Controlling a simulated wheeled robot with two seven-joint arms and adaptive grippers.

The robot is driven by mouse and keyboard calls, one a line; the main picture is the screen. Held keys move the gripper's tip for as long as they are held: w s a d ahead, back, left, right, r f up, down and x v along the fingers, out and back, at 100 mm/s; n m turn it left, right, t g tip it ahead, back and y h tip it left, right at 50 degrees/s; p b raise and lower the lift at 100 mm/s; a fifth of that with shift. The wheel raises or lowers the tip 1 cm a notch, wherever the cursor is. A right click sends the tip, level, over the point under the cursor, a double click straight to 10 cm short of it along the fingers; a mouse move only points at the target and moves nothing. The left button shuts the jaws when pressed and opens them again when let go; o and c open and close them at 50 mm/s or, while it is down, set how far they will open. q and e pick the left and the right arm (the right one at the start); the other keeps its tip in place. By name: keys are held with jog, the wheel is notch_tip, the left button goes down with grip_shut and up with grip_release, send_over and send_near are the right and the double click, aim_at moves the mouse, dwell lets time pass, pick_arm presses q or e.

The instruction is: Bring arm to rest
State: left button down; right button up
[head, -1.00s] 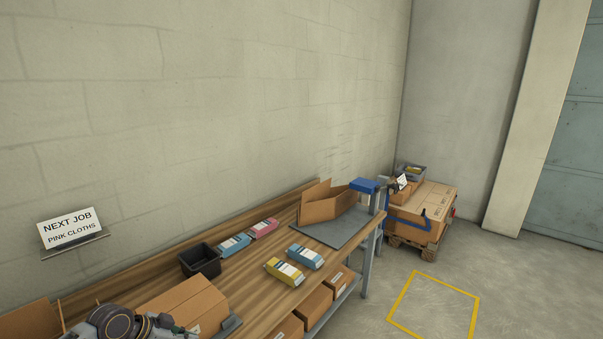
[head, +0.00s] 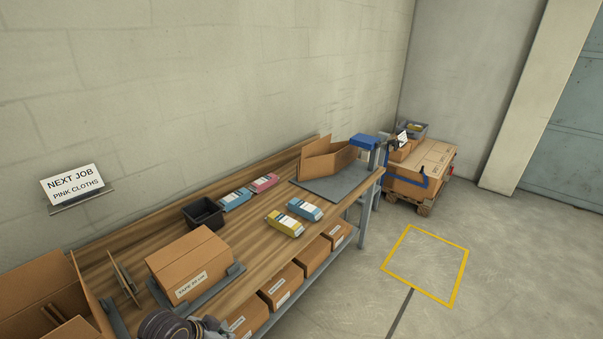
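A dark, rounded part of one of my arms shows at the bottom edge of the head view, in front of the bench. No fingers show there, and I cannot tell which arm it is. Neither gripper is in view. The wooden bench (head: 243,265) runs from the lower left to the upper right. On it lie a yellow pack (head: 285,223), two blue packs (head: 305,209) (head: 236,199) and a pink pack (head: 264,183).
A closed carton (head: 190,255) stands near my arm, with an open carton (head: 45,290) to its left. A black bin (head: 204,213) and another open carton (head: 327,157) are farther along. Labelled boxes (head: 281,285) fill the lower shelf. A yellow-outlined floor area (head: 425,265) is empty.

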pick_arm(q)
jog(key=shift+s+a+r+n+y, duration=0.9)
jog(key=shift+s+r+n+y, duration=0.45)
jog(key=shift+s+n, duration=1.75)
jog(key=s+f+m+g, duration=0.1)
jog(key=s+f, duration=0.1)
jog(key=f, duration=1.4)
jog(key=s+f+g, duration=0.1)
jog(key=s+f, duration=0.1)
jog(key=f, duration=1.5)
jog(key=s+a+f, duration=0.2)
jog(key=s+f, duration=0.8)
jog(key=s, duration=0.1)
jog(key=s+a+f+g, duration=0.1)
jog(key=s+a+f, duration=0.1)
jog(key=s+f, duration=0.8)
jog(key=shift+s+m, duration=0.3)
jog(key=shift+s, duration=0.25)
